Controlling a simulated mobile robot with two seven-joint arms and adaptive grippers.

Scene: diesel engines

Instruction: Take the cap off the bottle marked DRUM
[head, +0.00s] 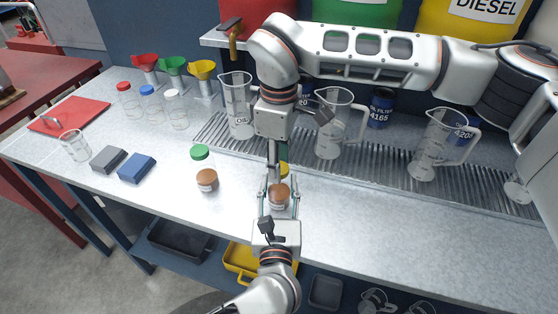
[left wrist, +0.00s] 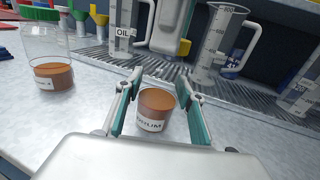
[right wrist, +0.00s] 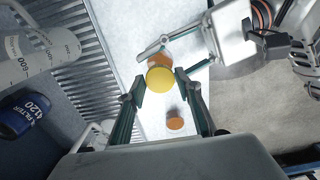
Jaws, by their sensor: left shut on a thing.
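The bottle marked DRUM (left wrist: 157,108) holds brown liquid and stands upright on the bench; its label reads partly "RUM" in the left wrist view. My left gripper (head: 279,188) is shut on its lower body from the front. Its yellow cap (right wrist: 160,79) is on top; in the head view it is partly hidden by my right gripper. My right gripper (right wrist: 160,85) points down from above. Its two fingers are apart, one on each side of the yellow cap, with small gaps visible.
A green-capped bottle (head: 206,178) stands close by on the left. Jugs, including one marked OIL (head: 239,108), stand behind on the drain grating (head: 390,165). Blue filter cans (head: 381,107) are behind them. Grey and blue blocks (head: 137,168) lie left. The front right bench is clear.

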